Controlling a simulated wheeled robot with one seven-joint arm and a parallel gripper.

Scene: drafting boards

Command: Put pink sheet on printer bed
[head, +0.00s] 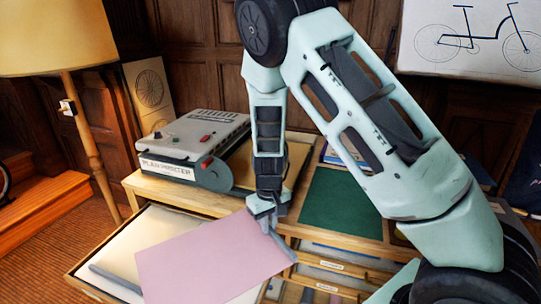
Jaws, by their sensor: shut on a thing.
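The pink sheet (205,262) hangs flat at the lower middle of the head view, over the open drawer. My gripper (268,218) is shut on its upper right edge. The plan printer (195,140) stands on the wooden cabinet top, up and left of my gripper. Its front carries a "PLAN PRINTER" label. My forearm hides part of the area to the right of the printer, so the printer bed is not clearly seen.
An open drawer (88,270) juts out below the printer, with pale paper in it. A green mat (341,203) lies on the cabinet top to the right. Labelled drawers (335,267) are below it. A lamp (75,100) stands at the left.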

